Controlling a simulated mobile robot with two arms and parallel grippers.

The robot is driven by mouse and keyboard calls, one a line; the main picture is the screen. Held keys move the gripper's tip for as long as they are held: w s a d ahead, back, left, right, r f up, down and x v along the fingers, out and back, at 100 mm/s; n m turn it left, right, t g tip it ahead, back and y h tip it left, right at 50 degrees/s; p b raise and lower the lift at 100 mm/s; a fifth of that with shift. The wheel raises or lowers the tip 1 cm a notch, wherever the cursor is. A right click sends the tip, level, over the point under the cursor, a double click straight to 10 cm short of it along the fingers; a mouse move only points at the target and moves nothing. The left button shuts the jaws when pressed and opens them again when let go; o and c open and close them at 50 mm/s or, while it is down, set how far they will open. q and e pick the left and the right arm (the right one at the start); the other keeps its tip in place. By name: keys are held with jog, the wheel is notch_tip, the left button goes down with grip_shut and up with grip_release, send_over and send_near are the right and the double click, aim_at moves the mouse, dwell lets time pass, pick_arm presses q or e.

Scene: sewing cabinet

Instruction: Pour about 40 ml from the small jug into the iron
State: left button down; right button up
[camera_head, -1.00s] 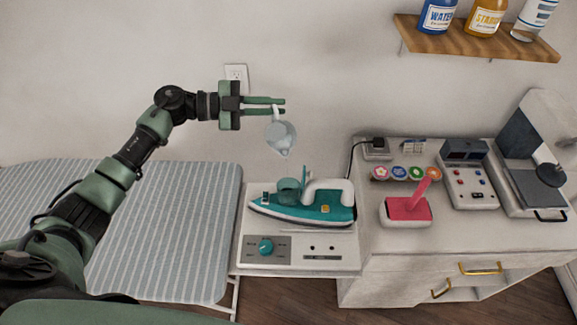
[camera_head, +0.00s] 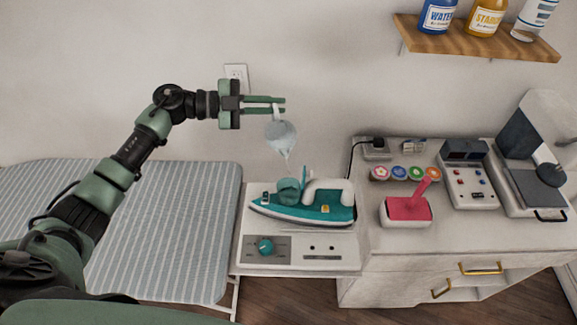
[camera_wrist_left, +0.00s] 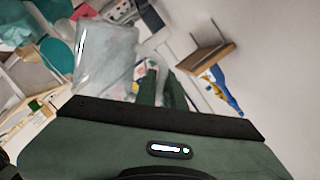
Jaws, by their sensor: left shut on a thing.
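My left gripper (camera_head: 264,105) is shut on the handle of the small jug (camera_head: 281,136), a clear pale vessel. The jug is tilted spout down, above the iron, and a thin pale stream shows below its spout. In the left wrist view the jug (camera_wrist_left: 105,55) hangs beyond the fingers. The teal iron (camera_head: 315,207) with a white handle rests on the white station. A round teal opening part (camera_head: 289,188) stands on the iron under the stream. My right gripper is not in view.
A striped ironing board (camera_head: 175,220) lies to the left. The white cabinet top on the right holds a pink-red object (camera_head: 405,210), round colored discs and machines. A wooden shelf (camera_head: 478,38) with bottles is at upper right.

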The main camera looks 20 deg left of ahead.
aim_at(276, 126)
pick_arm(q)
jog(key=shift+s+d+r+m, duration=0.1)
jog(key=shift+s+r+m, duration=0.05)
jog(key=shift+r+m, duration=0.15)
dwell(0.6)
jog(key=f+n, duration=0.1)
jog(key=w+a+f+n, duration=0.1)
jog(key=shift+w+f+n+h, duration=0.3)
jog(key=shift+f, duration=0.1)
jog(key=shift+w+a+f+n+b, duration=0.2)
jog(key=shift+w+f+n+b, duration=0.1)
jog(key=shift+f+b, duration=0.1)
jog(key=f+n+b, duration=0.1)
jog(key=w+a+f+n+b, duration=0.1)
jog(key=w+f+b, duration=0.1)
jog(key=b, duration=0.1)
jog(key=shift+w+a+f+n+h, duration=0.2)
jog(key=shift+w+a+n+h, duration=0.05)
jog(key=shift+n+h, duration=0.15)
dwell(0.9)
